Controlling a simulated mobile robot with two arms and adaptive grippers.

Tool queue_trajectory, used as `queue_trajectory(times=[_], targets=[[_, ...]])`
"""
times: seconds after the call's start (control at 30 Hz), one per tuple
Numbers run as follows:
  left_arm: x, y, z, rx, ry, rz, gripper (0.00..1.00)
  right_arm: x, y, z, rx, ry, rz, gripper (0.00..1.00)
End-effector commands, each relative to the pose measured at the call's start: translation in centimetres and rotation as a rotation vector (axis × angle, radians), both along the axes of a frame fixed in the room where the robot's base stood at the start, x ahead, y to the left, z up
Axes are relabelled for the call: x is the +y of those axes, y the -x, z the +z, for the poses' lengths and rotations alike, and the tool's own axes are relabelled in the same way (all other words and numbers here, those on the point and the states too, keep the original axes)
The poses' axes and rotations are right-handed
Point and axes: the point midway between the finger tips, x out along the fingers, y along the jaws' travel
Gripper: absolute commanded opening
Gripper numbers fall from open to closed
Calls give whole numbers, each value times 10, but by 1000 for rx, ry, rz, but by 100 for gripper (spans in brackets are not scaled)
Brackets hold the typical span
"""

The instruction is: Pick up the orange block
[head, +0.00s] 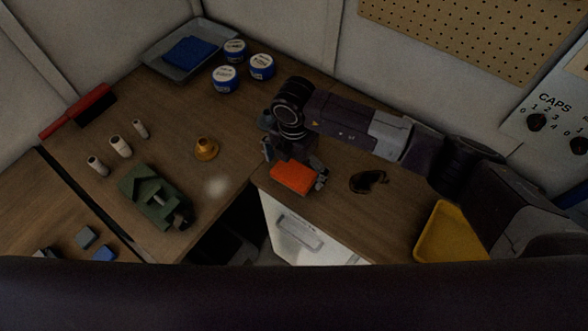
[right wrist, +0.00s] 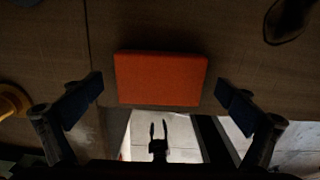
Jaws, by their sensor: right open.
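The orange block (head: 292,178) lies flat on the wooden table, close to its front edge above the white drawer unit. My right gripper (head: 294,172) is over it in the head view, with a finger at each side of the block. In the right wrist view the orange block (right wrist: 160,79) sits between and ahead of the two dark fingertips of the right gripper (right wrist: 160,104). The fingers are spread wide, with a gap on both sides of the block. My left gripper is not in view.
Dark goggles or a similar item (head: 369,181) and a yellow tray (head: 448,232) lie to the right. A brass piece (head: 206,149) and a green vise (head: 156,197) stand to the left. Blue-labelled tins (head: 261,67) and a grey tray (head: 154,61) are at the back.

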Motion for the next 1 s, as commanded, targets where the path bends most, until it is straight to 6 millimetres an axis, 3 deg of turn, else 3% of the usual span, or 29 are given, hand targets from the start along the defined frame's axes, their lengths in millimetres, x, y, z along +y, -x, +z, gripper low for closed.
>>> queue_trajectory(times=[0.33, 0.77, 1.0], targets=[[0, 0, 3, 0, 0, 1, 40, 0, 0, -10, -1, 0, 2, 100], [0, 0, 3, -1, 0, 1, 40, 0, 0, -10, -1, -1, 2, 53], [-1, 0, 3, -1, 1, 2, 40, 0, 0, -9, -2, -1, 2, 53]])
